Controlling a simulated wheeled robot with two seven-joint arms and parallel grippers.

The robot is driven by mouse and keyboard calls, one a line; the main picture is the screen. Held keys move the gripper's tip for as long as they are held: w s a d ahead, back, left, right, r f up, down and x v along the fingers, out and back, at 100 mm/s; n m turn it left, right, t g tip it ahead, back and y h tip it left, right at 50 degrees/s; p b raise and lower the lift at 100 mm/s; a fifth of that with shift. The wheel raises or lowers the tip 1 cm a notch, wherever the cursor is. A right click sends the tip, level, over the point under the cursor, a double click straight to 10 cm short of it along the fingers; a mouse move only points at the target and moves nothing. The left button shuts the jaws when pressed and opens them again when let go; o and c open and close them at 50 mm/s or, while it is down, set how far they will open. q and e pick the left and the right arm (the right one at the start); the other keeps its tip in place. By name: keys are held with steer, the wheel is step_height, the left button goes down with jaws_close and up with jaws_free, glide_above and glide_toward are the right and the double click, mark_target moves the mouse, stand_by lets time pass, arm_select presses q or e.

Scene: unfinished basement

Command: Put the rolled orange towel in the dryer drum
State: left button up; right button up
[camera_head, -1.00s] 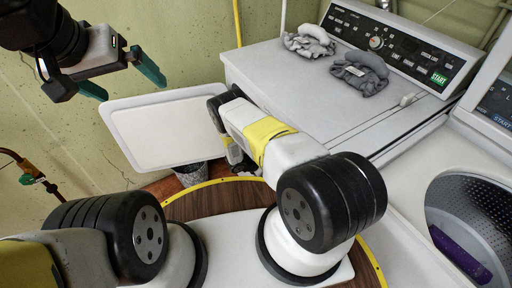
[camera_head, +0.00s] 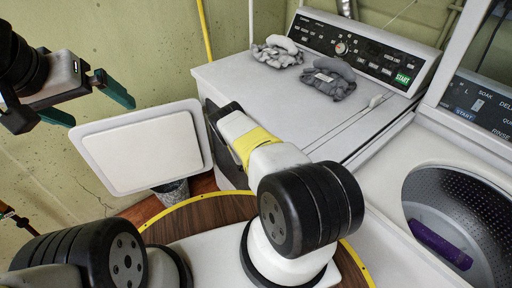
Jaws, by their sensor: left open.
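I do not see the rolled orange towel in this view. The dryer (camera_head: 290,105) is the white machine in the middle, with a control panel along its back. Its white door (camera_head: 145,150) hangs open on the left. My right arm covers most of the dryer's front, so the drum opening is mostly hidden. My left gripper (camera_head: 103,114) is at the upper left, with its two teal fingers apart and nothing between them. It appears above and left of the open door. My right gripper does not show; only its arm links cross the middle.
Grey cloths (camera_head: 330,80) lie on the dryer top. At the right stands a top-loading washer (camera_head: 395,165) with its lid up and a purple item (camera_head: 440,245) in its tub. A dark bin (camera_head: 172,191) stands below the door. A yellow pole (camera_head: 205,30) runs up the wall.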

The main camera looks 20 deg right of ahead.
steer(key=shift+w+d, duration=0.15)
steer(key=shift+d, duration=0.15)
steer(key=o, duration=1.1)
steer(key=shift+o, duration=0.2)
